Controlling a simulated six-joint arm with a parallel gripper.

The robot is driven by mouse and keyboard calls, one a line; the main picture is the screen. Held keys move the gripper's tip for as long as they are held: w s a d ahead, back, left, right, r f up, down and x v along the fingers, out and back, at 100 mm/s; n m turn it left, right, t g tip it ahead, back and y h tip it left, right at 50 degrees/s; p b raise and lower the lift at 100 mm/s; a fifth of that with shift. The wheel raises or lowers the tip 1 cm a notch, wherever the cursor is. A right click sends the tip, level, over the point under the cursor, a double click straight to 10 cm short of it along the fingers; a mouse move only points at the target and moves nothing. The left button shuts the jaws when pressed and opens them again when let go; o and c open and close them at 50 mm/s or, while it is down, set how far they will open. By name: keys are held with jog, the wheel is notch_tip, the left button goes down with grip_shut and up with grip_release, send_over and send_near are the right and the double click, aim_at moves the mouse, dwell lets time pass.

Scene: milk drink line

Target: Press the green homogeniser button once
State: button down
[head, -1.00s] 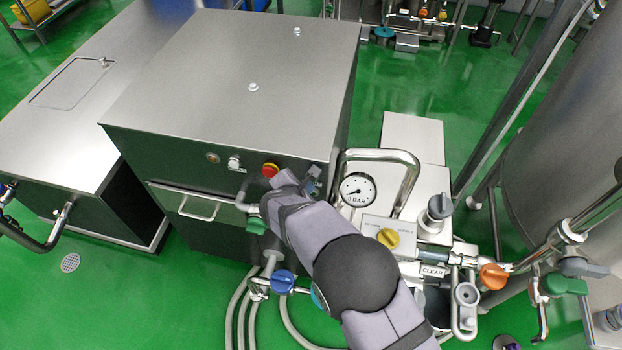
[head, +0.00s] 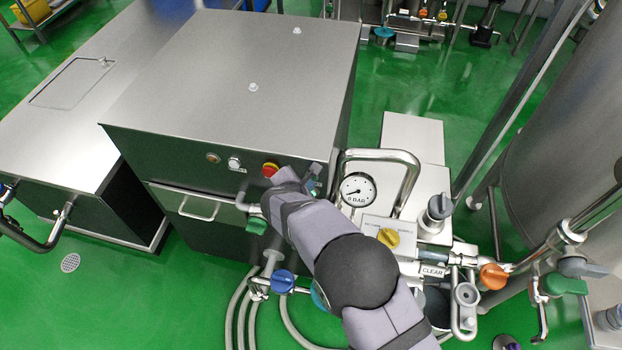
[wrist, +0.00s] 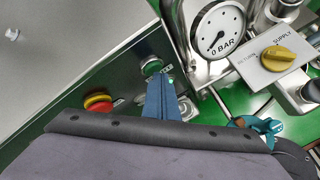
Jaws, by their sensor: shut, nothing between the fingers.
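The green button (wrist: 152,67) is on the dark front panel (wrist: 125,82) of the steel cabinet in the wrist view. It has a pale rim and a partly hidden label. My gripper (wrist: 163,82) shows as blue fingers held together, empty, with the tips just below and right of the button. I cannot tell whether they touch it. In the head view my arm covers this end of the panel, and I cannot make out the green button there.
A red emergency stop (wrist: 98,102) on yellow sits left of my fingers. A metal fitting (wrist: 186,106) is close on their right. The 0 BAR gauge (head: 358,190), its bent pipe frame (head: 385,155) and a yellow supply knob (head: 389,237) stand right of the cabinet (head: 240,70).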

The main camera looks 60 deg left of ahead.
jog(key=shift+d, duration=0.1)
jog(key=shift+s+d+b, duration=0.5)
jog(key=shift+s+b, duration=0.1)
dwell(0.3)
jog(key=shift+s+d+b, duration=1.5)
jog(key=shift+s+d, duration=0.25)
jog(key=shift+d, duration=0.05)
